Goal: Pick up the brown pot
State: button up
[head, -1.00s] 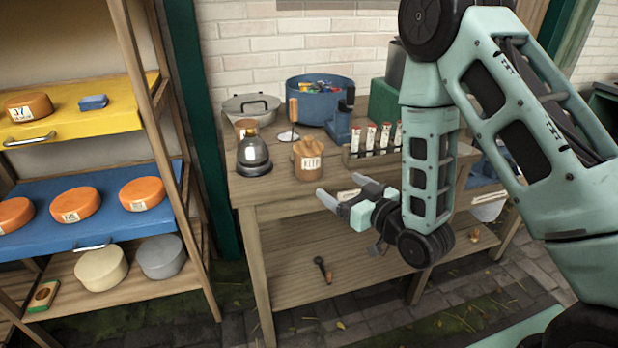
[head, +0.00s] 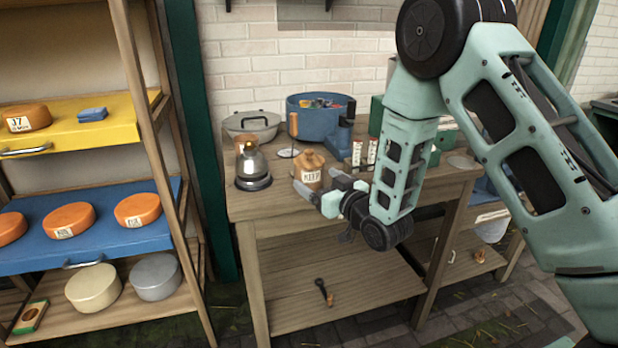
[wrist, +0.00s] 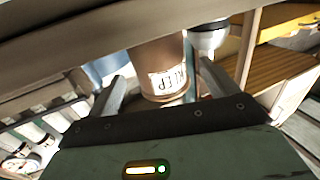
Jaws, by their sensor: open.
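The brown pot (head: 311,171) with a "KEEP" label stands upright on the wooden workbench, near its front edge. My gripper (head: 320,190) is at the bench's front edge, at the pot's lower right, with its jaws apart. In the wrist view the pot (wrist: 160,62) appears between the two open fingers (wrist: 160,85), its label facing the camera. I cannot tell if a finger touches it.
A metal lantern (head: 252,168) stands just left of the pot. A shelf with orange cheeses (head: 138,210) stands at the left.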

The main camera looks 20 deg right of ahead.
jog(key=shift+p+x, duration=0.55)
jog(key=shift+x, duration=2.8)
jog(key=c, duration=1.3)
